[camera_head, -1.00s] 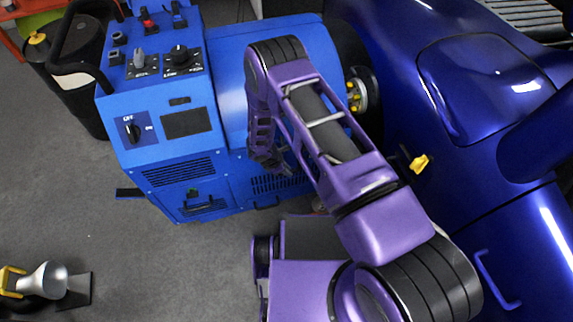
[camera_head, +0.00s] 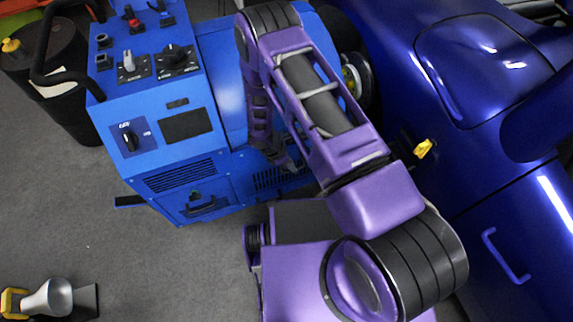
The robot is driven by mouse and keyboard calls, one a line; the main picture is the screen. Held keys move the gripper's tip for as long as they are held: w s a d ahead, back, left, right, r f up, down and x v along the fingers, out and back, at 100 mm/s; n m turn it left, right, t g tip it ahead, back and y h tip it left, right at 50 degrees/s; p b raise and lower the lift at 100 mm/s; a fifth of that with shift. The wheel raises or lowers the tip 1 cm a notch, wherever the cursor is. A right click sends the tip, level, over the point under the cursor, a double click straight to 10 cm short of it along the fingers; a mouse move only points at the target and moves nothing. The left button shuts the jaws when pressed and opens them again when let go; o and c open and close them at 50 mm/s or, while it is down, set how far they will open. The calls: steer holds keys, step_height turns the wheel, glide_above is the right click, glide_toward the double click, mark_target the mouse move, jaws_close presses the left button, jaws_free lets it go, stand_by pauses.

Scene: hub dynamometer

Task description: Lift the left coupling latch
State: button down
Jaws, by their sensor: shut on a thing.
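My gripper (camera_head: 287,162) hangs below my arm's upper bend, low at the right front of the blue dynamometer unit (camera_head: 218,75). Its fingers are small, dark and partly behind my forearm. They look closed, but what lies between them is hidden. The left coupling latch cannot be made out. The wheel hub (camera_head: 353,80), with yellow-green parts, shows just right of my forearm, between the unit and the blue car (camera_head: 440,195). My arm covers much of the space between the unit and the hub.
A yellow handle-like part (camera_head: 424,148) sticks out of the car's side. A black drum (camera_head: 50,90) stands at the far left. A silver and yellow object (camera_head: 46,298) lies on the floor at lower left. The grey floor (camera_head: 120,235) is clear in front of the unit.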

steer(key=shift+w+r, duration=0.35)
steer(key=shift+r, duration=0.2)
stand_by(1.4)
steer(key=c, duration=1.1)
jaws_free()
steer(key=shift+s+f, duration=0.1)
steer(key=shift+s, duration=0.05)
steer(key=shift+r, duration=0.2)
steer(key=p+v, duration=0.2)
steer(key=v, duration=1.5)
steer(key=shift+p, duration=0.3)
steer(key=shift+r, duration=0.15)
